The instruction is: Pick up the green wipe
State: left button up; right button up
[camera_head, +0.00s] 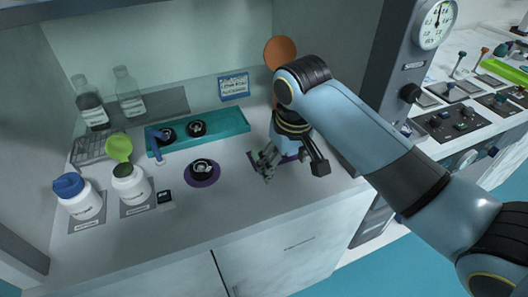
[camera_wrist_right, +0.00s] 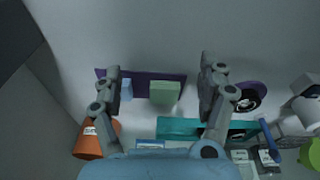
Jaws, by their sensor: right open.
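In the right wrist view, the green wipe (camera_wrist_right: 165,93) is a small pale green block lying on a purple mat (camera_wrist_right: 141,88). A smaller light blue block (camera_wrist_right: 126,89) lies beside it on the same mat. My right gripper (camera_wrist_right: 160,72) is open, with one finger to each side of the two blocks; the wipe is seen between the fingers, and no contact shows. In the head view my right gripper (camera_head: 267,166) points down over the purple mat at the bench's right part and hides the wipe. My left gripper is in neither view.
A teal tray (camera_head: 233,121) with black round parts lies behind and left. A black round part (camera_head: 202,168) sits on a purple disc. An orange container (camera_wrist_right: 95,138) stands close by. White jars (camera_head: 80,203) stand at left. The bench front is clear.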

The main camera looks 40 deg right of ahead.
jog(key=w+r+m, duration=0.1)
jog(key=w+r, duration=0.6)
jog(key=w, duration=0.1)
jog(key=shift+g, duration=0.3)
jog(key=f, duration=0.5)
jog(key=shift+w+d+f+p, duration=0.35)
jog(key=shift+w+d, duration=0.05)
notch_tip(320, 180, down, 5)
jog(key=shift+f, duration=0.1)
jog(key=shift+c, duration=0.4)
jog(key=c, duration=0.8)
